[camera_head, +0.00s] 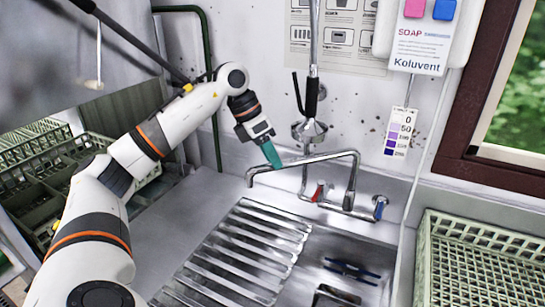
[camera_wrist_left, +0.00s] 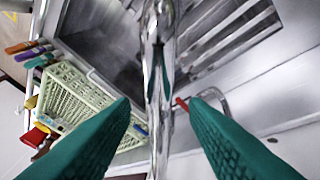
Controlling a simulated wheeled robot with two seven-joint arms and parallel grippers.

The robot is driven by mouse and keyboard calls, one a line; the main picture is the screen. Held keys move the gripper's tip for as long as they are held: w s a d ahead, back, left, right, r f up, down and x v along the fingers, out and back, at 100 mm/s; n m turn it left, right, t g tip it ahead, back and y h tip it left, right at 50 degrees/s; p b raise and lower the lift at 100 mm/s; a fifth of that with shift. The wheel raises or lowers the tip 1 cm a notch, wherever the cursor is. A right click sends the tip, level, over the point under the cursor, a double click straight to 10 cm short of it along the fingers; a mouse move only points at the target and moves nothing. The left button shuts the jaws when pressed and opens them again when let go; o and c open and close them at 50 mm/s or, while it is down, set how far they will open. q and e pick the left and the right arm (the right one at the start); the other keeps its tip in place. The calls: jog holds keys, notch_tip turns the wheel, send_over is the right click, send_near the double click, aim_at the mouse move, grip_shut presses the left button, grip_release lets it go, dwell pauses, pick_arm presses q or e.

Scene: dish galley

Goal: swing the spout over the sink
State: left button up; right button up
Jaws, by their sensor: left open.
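The chrome spout (camera_head: 310,160) reaches left from its riser on the wall tap, and its downturned tip is above the metal beside the ribbed drainboard. The sink (camera_head: 345,250) lies to the right of the drainboard, with dark blue-handled tongs or a similar tool in it. My left gripper (camera_head: 271,158) is at the spout, near its tip end. In the left wrist view the spout (camera_wrist_left: 157,75) runs between the two green fingers of my open left gripper (camera_wrist_left: 158,108), with a gap visible on each side. My right gripper is not in view.
The ribbed drainboard (camera_head: 245,250) is bare. Red and blue tap handles (camera_head: 379,207) sit below the spout. A spray hose fitting (camera_head: 310,130) hangs just behind it. Pale green crates stand at the right (camera_head: 470,260) and left (camera_head: 35,180). A soap dispenser (camera_head: 422,35) is on the wall.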

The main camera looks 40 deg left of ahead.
pick_arm(q)
jog(key=shift+w+d+f, duration=0.1)
jog(key=shift+d+f, duration=0.1)
jog(key=shift+f, duration=0.35)
grip_shut()
